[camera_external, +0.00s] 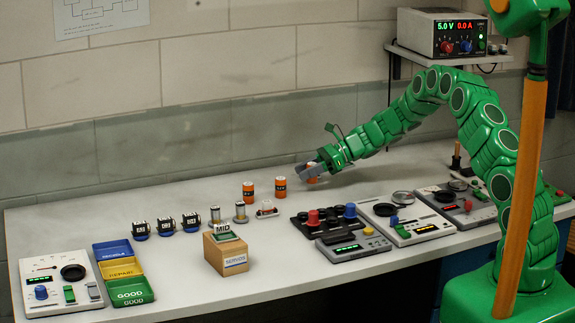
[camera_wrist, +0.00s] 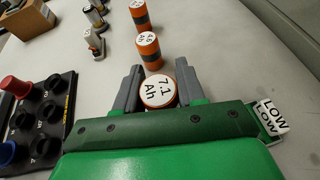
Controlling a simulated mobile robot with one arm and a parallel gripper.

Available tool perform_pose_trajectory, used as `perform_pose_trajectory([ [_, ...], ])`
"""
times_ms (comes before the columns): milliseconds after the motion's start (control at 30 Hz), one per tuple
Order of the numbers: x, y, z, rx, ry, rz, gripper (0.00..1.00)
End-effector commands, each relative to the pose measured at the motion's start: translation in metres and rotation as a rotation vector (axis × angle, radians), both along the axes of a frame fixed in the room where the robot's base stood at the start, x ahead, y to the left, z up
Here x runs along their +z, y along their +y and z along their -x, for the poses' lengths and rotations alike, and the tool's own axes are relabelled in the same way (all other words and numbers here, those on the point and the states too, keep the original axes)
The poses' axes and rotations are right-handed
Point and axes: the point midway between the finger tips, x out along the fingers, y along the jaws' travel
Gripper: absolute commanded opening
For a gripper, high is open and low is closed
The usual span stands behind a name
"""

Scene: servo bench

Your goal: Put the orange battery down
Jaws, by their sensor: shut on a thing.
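My gripper (camera_external: 308,172) is low over the back middle of the bench. In the wrist view its two grey fingers (camera_wrist: 158,88) are shut on an orange battery (camera_wrist: 160,91) with a white top reading 7.1 Ah. The battery stands upright between the fingers; part of it also shows orange in the external view (camera_external: 314,170). Its bottom is hidden, so I cannot tell whether it touches the bench. Two more orange and dark batteries stand upright to the left, the nearer (camera_external: 280,187) and the farther (camera_external: 248,191), apart from the held one.
A black panel with red and blue knobs (camera_external: 301,222) lies in front of my gripper. Small metal-topped parts (camera_external: 240,212) and a wooden MID box (camera_external: 226,252) stand to the left. A LOW tag (camera_wrist: 272,116) shows beside my gripper. The bench (camera_external: 185,196) is clear at back left.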

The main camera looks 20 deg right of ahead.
Motion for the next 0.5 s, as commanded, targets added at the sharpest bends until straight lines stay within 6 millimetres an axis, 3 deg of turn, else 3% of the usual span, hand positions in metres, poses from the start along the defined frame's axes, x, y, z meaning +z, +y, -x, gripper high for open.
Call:
perform_pose_trajectory([
  [200,-0.026,0.0,0.001,0.001,0.002,0.001,0.05],
  [500,-0.027,0.0,0.001,0.001,0.0,0.0,0.05],
])
